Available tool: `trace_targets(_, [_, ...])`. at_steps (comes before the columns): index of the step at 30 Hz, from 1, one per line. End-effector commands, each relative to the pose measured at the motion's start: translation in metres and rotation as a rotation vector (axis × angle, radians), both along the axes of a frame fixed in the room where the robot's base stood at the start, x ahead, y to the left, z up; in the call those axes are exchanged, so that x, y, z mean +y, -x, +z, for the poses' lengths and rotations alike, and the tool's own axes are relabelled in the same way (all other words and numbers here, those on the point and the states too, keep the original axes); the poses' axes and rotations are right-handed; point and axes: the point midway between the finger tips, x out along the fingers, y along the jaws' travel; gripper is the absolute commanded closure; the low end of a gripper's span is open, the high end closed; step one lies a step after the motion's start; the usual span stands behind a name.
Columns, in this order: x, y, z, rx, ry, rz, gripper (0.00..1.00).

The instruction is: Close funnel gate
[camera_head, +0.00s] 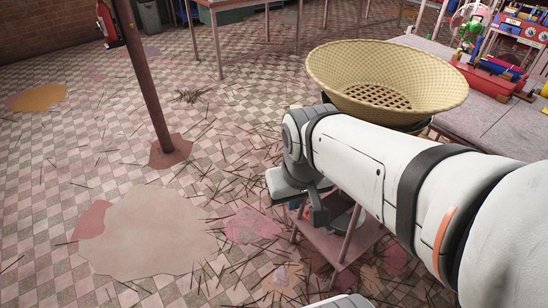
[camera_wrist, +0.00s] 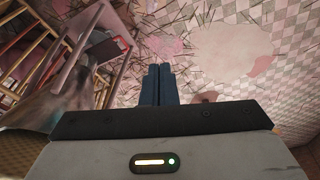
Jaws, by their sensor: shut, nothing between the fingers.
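The funnel is a wide pale-yellow woven bowl (camera_head: 335,80) with a perforated grid in its bottom, in the upper right of the head view. Its underside and outlet are hidden behind my arm, and I cannot make out the gate. In the wrist view, my gripper (camera_wrist: 158,70) shows two dark blue fingers pressed together with nothing between them. They point over the floor, to the right of a pinkish stand. In the head view, my wrist is below and left of the bowl, apart from its rim.
A small pink stand (camera_head: 351,252) is beneath my arm and also shows in the wrist view (camera_wrist: 121,55). A rusty post (camera_head: 147,75) rises at left. A grey table (camera_head: 478,113) with colourful machines is at right. Thin sticks litter the tiled floor; the left floor is open.

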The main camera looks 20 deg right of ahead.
Motion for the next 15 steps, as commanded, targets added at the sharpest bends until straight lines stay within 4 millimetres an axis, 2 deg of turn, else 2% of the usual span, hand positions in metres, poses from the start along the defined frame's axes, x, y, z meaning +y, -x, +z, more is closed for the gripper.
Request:
trace_targets(5, [-0.008, -0.006, -0.042, 0.120, 0.077, 0.058, 1.00])
trace_targets(15, [-0.050, -0.039, -0.177, 0.585, 0.452, 0.329, 1.00])
